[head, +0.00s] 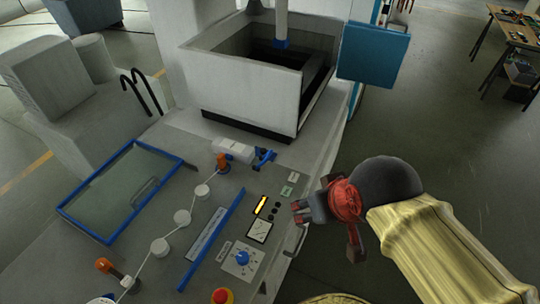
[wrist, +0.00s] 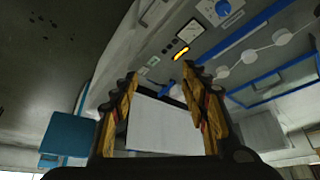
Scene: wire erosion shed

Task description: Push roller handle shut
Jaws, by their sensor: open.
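A white block (head: 232,150) with a blue lever (head: 265,157) sticking out to its right sits on the sloping machine top in the head view, just in front of the white tank. I take this lever to be the roller handle; how far open it stands I cannot tell. My gripper (head: 299,211) is open and empty, to the right of and nearer than the lever, by the panel's right edge, apart from it. In the wrist view my gripper (wrist: 160,76) shows two spread fingers. A small bit of blue between them may be the lever, mostly hidden.
A white tank (head: 240,80) rises behind the lever, with a blue panel (head: 374,53) at its right. White rollers (head: 182,217), orange knobs (head: 104,265), a blue bar (head: 212,239), a blue dial (head: 242,258) and a red button (head: 222,296) are on the top. Open floor lies right.

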